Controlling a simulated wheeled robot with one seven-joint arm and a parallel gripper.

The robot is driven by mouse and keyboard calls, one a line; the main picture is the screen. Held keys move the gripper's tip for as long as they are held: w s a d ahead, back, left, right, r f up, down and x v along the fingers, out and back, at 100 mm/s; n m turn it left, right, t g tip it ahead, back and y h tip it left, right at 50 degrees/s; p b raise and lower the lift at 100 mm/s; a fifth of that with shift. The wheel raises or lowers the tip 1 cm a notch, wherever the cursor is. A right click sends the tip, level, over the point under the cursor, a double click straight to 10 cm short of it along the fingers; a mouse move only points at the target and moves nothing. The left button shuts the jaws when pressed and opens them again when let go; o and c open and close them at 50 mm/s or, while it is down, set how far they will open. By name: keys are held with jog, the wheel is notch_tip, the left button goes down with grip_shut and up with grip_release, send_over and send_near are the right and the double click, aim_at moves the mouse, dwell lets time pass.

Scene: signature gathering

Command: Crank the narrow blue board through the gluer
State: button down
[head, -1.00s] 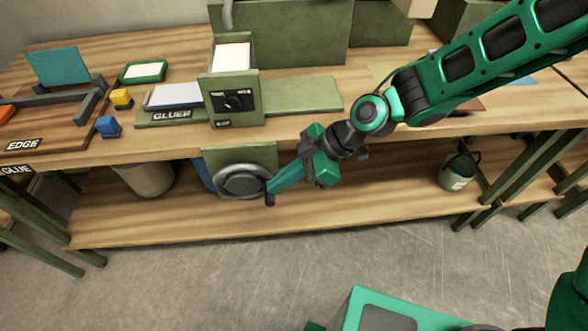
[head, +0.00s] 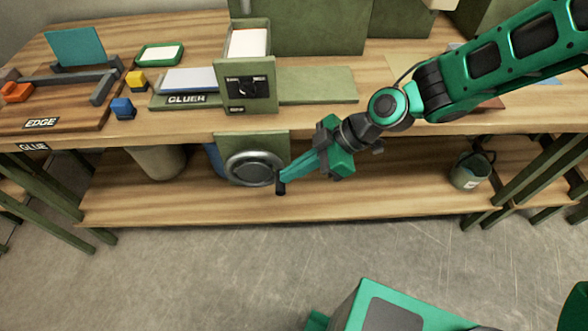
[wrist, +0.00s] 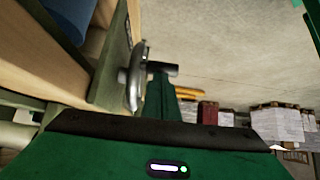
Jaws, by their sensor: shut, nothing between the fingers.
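A green outfeed bed (head: 318,85) right of the gluer is bare. A teal board (head: 75,47) stands at the EDGE station. Yellow (head: 136,81) and blue (head: 122,107) blocks sit left of the gluer. The lower shelf (head: 370,195) holds a bucket (head: 469,170) at right.

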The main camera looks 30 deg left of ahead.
jog(key=v, duration=1.2)
jog(key=shift+a+r, duration=0.25)
jog(key=shift+r, duration=0.4)
